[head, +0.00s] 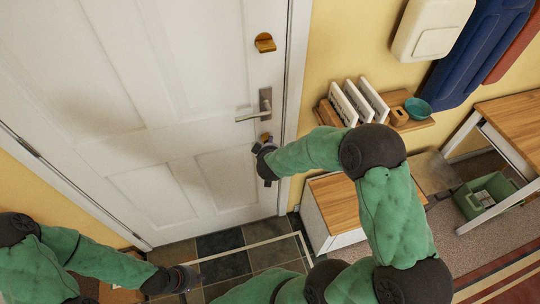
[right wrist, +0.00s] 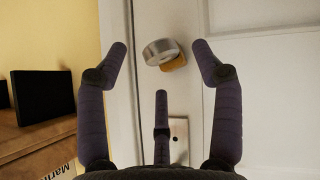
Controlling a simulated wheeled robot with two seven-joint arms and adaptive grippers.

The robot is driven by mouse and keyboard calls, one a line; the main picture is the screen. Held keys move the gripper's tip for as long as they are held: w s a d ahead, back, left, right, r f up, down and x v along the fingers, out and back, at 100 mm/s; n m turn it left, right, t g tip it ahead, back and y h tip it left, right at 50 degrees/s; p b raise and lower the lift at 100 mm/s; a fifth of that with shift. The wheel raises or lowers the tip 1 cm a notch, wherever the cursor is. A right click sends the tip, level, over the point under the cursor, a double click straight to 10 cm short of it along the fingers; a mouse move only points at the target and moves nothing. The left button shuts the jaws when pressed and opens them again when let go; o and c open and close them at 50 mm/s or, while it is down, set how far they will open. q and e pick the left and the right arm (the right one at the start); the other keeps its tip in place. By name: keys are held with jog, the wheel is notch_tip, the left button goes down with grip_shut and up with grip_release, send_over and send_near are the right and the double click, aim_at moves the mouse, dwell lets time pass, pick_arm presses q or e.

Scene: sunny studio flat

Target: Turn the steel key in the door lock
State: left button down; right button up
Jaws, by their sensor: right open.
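The steel key (right wrist: 160,52) shows in the right wrist view as a round silvery head in front of a brass lock (right wrist: 178,64) on the white door (head: 150,110). The lock (head: 265,137) shows in the head view just below the lever handle (head: 252,116); the key is not clear there. My right gripper (right wrist: 160,60) is open, with one finger on each side of the key and a third below it in the picture; no contact is visible. In the head view it (head: 264,163) is close to the door. My left gripper (head: 188,276) is low near the floor, apart from the door lock; its jaws are unclear.
A brass fitting (head: 264,42) sits above the handle. Right of the door are a wall shelf (head: 410,124) with white frames and a teal bowl (head: 418,108), a wood-topped cabinet (head: 335,200) and a green crate (head: 487,195). Tiled floor (head: 220,243) lies before the door.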

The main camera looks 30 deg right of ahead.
jog(key=shift+b+x, duration=0.45)
jog(key=shift+x, duration=0.95)
jog(key=c, duration=1.1)
